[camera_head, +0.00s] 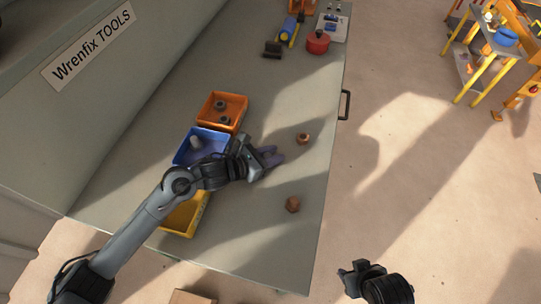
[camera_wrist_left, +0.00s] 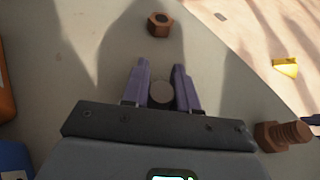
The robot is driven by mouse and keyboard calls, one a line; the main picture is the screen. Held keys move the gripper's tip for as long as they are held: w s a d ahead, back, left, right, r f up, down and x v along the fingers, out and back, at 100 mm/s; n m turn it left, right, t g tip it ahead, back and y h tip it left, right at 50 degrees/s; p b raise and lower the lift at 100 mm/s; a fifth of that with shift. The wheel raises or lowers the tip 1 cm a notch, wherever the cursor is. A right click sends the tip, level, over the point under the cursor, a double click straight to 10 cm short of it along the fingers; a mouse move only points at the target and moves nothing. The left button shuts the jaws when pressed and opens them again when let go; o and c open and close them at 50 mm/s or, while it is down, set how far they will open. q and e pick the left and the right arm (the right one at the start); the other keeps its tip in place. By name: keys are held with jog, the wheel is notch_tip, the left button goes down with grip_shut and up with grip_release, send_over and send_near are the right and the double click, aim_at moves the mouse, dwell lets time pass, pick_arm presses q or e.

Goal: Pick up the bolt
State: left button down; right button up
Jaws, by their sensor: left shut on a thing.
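My left gripper (camera_head: 273,159) is over the grey bench, just right of the blue bin. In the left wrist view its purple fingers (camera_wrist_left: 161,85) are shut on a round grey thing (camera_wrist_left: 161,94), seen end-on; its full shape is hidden. A rusty bolt (camera_wrist_left: 285,135) with a threaded shank lies right of the gripper, apart from it; it is the small brown piece (camera_head: 292,204) in the head view. A rusty hex nut (camera_wrist_left: 159,25) lies ahead of the fingers and also shows in the head view (camera_head: 303,138). My right gripper (camera_head: 352,276) is off the bench at the bottom; its jaws are unclear.
An orange bin (camera_head: 237,127) with dark parts, a blue bin (camera_head: 181,157) with a grey part and a yellow bin (camera_head: 179,229) line up along the bench (camera_head: 262,240). A red container (camera_head: 318,43) and tools stand at the far end. The bench's right side is mostly clear.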

pick_arm(q)
jog(key=shift+r, duration=0.6)
notch_tip(320, 180, up, 3)
jog(key=shift+w+r+p, duration=0.15)
jog(key=shift+p, duration=0.25)
jog(key=w+d+r, duration=0.5)
jog(key=w+r, duration=0.1)
jog(key=w, duration=0.4)
jog(key=s+a+f+n+t+y, duration=0.2)
jog(key=s+a, duration=0.1)
jog(key=a, duration=0.5)
jog(key=s+a+f+n+t+y, duration=0.1)
jog(key=s+a+n+t+y, duration=0.15)
jog(key=a, duration=0.55)
jog(key=s+a+r+n+y+p, duration=0.2)
jog(key=s+a+r+n+y, duration=0.1)
jog(key=s+a, duration=0.85)
jog(key=w+r+n+y+p, duration=0.2)
jog(key=r+p, duration=1.6)
jog(key=r, duration=0.6)
jog(key=w+r+n+t+y+p, duration=0.1)
jog(key=w+r+p, duration=0.1)
jog(key=r+p, duration=1.7)
notch_tip(320, 180, up, 6)
jog(key=shift+f+n+y, duration=0.1)
jog(key=shift+n+y, duration=0.25)
